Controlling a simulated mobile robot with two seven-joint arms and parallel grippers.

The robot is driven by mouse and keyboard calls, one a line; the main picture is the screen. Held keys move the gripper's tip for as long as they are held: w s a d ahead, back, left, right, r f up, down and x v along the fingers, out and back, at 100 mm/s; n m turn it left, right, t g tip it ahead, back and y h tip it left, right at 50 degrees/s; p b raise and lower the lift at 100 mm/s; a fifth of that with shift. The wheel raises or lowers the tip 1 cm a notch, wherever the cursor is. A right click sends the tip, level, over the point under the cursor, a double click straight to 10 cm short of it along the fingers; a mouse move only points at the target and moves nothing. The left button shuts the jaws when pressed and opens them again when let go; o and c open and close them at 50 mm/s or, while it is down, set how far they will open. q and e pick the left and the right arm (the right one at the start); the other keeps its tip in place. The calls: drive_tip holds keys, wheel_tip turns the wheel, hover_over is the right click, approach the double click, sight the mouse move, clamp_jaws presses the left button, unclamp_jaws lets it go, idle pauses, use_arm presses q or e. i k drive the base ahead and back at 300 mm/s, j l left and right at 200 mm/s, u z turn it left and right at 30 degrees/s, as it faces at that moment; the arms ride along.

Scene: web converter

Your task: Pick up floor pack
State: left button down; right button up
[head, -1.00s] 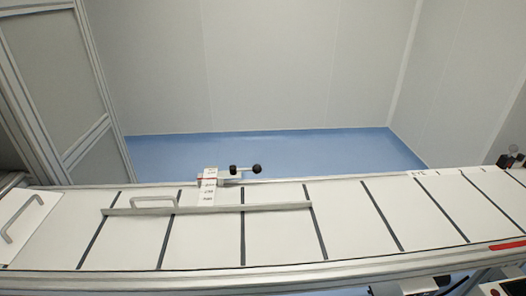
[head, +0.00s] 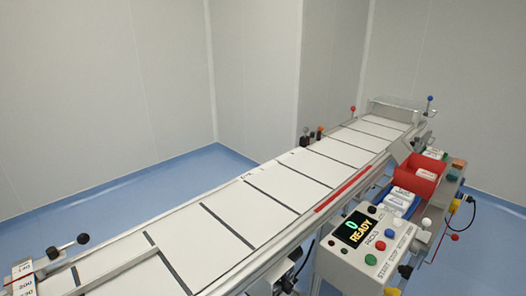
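No pack lying on the floor shows in the head view; the visible blue floor (head: 120,186) is bare. Several white packs (head: 400,199) sit in a blue bin beside the conveyor at the right. Another white pack (head: 427,174) is in a red bin (head: 424,188) just behind them. Neither of my grippers is in view, so their state is hidden.
A long conveyor (head: 250,218) with white panels and dark bars runs from lower left to upper right. A control box (head: 362,250) with a display reading "0 READY" stands on its near side. A guide rail (head: 120,270) and black-knobbed clamp (head: 68,247) are at lower left.

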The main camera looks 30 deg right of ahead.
sight(439, 152)
drive_tip(key=z, duration=2.2)
drive_tip(key=i+l+z, duration=0.2)
drive_tip(key=i+l, duration=0.15)
drive_tip(key=i+l+z, duration=0.2)
drive_tip(key=i, duration=0.35)
drive_tip(key=i+l+z, duration=0.2)
drive_tip(key=i, duration=0.25)
drive_tip(key=i+l+z, duration=0.2)
drive_tip(key=i, duration=0.3)
drive_tip(key=i+u, duration=0.25)
drive_tip(key=i, duration=0.45)
drive_tip(key=i+l+u, duration=0.2)
drive_tip(key=i, duration=0.55)
drive_tip(key=i+u, duration=0.2)
drive_tip(key=i, duration=0.3)
drive_tip(key=i+l+u, duration=0.15)
drive_tip(key=i, duration=0.3)
drive_tip(key=i+u, duration=0.2)
drive_tip(key=i, duration=0.3)
